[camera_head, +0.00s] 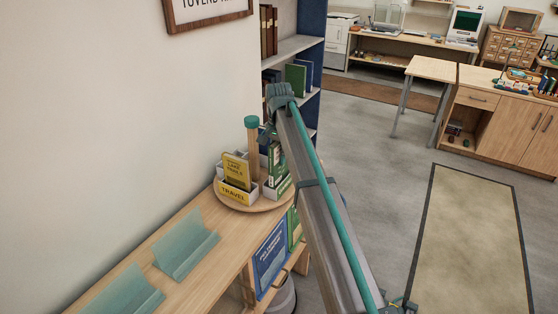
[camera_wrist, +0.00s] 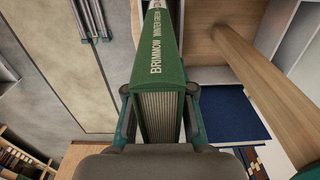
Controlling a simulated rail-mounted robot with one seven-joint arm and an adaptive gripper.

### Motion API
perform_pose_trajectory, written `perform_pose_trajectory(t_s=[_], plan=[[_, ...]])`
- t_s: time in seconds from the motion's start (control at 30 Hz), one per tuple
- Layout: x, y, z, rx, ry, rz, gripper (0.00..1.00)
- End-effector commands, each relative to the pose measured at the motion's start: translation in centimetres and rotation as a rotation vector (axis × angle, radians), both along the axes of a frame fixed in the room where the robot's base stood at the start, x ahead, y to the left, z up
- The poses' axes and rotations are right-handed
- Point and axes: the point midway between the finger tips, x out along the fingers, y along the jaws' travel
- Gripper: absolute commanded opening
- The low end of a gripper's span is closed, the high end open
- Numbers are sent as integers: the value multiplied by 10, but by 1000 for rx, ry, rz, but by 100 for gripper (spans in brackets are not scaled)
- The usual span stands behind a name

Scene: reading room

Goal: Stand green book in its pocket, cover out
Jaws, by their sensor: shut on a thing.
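The green book (camera_wrist: 163,70) has a dark green spine lettered "BRIMMOW WINTER GREEN" and pale page edges. In the wrist view my gripper (camera_wrist: 158,95) is shut on it, one finger on each side. In the head view my arm crosses in front of the round wooden stand (camera_head: 238,206) and hides my gripper. A green book (camera_head: 274,160) shows beside the arm, above a white pocket with a green label (camera_head: 277,189). I cannot tell whether this is the held one, or whether it touches the pocket.
A yellow book (camera_head: 236,170) stands in the pocket labelled TRAVEL (camera_head: 233,194). A wooden post with a teal cap (camera_head: 251,124) rises from the stand. Two teal holders (camera_head: 186,245) lie along the shelf top. Blue (camera_head: 270,258) and green books show below. A wall bounds the left.

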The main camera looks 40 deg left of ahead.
Motion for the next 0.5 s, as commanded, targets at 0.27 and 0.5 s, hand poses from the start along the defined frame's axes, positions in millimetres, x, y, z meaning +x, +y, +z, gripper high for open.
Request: perform_pose_trajectory(t_s=[0.27, 0.5], plan=[[7, 5, -12, -1, -1, -2, 0], [8, 5, -43, -2, 0, -1, 0]])
